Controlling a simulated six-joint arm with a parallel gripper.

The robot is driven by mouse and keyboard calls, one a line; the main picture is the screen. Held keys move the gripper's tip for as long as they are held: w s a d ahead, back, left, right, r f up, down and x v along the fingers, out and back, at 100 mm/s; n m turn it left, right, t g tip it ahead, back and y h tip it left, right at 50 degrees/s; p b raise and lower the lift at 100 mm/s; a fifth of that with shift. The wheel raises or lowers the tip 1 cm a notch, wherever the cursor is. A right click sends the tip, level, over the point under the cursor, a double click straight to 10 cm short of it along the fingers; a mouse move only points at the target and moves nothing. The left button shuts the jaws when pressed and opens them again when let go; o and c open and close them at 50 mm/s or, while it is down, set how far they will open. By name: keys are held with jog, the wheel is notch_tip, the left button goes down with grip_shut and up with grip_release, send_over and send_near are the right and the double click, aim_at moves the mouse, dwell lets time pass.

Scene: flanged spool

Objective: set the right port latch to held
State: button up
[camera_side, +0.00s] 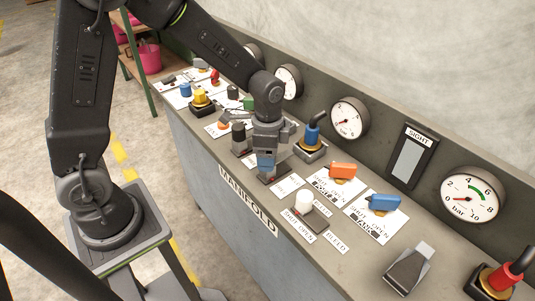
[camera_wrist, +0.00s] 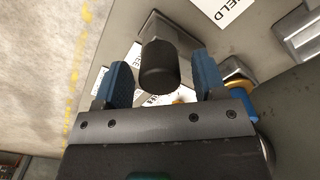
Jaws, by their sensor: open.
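I see a gap on both sides of the knob. How deep the knob sits between the fingers is hard to tell. In the side view my gripper (camera_side: 266,168) points down over a dark base plate (camera_side: 274,180) and hides most of this latch. A white label (camera_wrist: 232,10), partly cut off and seeming to read HELD, lies at the upper right in the wrist view.
A similar black knob (camera_side: 238,132) stands just left of my gripper. A blue-handled valve (camera_side: 312,130) is close on the right. Orange (camera_side: 343,170) and blue (camera_side: 383,202) handles and a white knob (camera_side: 304,199) are further right. Gauges line the back wall.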

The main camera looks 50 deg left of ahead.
jog(key=shift+f, duration=0.3)
jog(key=shift+c, duration=0.4)
